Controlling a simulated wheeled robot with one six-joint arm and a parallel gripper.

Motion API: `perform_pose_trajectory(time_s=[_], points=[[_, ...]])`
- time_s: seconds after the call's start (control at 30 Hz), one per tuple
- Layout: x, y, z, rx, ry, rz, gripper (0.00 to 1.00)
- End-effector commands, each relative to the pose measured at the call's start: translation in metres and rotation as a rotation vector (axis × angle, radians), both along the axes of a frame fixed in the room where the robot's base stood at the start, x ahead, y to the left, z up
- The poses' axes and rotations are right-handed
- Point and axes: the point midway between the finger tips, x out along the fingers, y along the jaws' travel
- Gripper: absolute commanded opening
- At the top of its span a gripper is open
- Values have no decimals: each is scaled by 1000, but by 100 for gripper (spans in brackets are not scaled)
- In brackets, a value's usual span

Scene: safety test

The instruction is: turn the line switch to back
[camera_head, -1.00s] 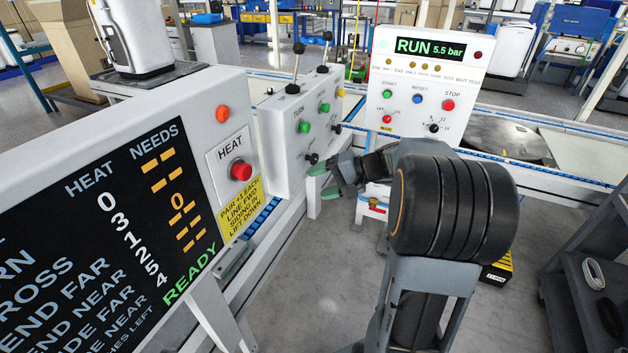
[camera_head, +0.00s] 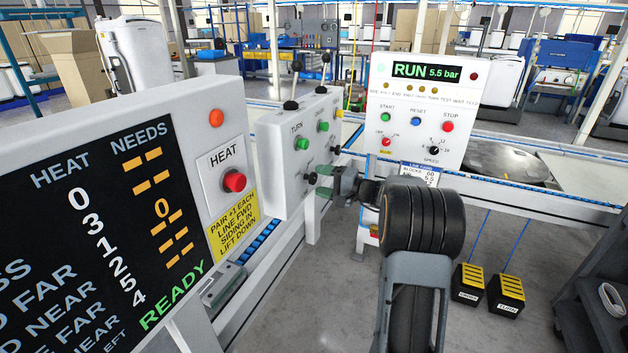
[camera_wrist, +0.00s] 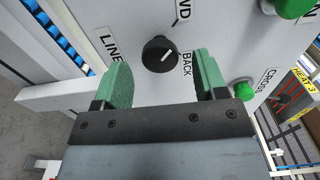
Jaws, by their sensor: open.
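The line switch is a small black knob (camera_wrist: 160,53) on a white panel, with a pale pointer line slanting across it. In the wrist view the word LINE is at its left, BACK at its right, and a partly cut-off label ending in D above. I cannot tell exactly which label the pointer meets. The knob also shows on the panel's lower front in the head view (camera_head: 311,178). My gripper (camera_wrist: 160,65) has green fingers, open, one on each side of the knob with gaps visible. In the head view my gripper (camera_head: 323,182) is right at the panel.
Green buttons (camera_head: 302,144) are near the knob on the same panel. A white control box (camera_head: 420,110) reading RUN 5.5 bar stands behind right. A large board with a red HEAT button (camera_head: 234,181) is at left. Two pedals (camera_head: 505,291) are on the floor at right.

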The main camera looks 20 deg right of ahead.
Motion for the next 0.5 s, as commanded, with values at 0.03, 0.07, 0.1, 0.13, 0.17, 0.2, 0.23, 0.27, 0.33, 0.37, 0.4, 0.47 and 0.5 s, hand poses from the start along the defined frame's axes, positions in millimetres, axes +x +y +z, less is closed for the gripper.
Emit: perform_pose_trajectory(time_s=[0.03, 0.07, 0.1, 0.13, 0.17, 0.2, 0.23, 0.27, 0.33, 0.37, 0.4, 0.47, 0.5], points=[[5, 6, 0, 0, 0, 3, 66], [8, 8, 0, -1, 0, 3, 66], [11, 11, 0, -1, 0, 2, 66], [13, 13, 0, -1, -1, 2, 66], [15, 14, 0, 0, 0, 2, 66], [17, 17, 0, 0, 0, 2, 66], [19, 18, 0, 0, 0, 2, 66], [20, 19, 0, -1, -1, 1, 66], [22, 20, 0, -1, 0, 1, 66], [22, 21, 0, -1, 0, 1, 66], [23, 21, 0, -1, 0, 0, 66], [23, 22, 0, -1, 0, 0, 66], [23, 22, 0, -1, 0, 0, 66]])
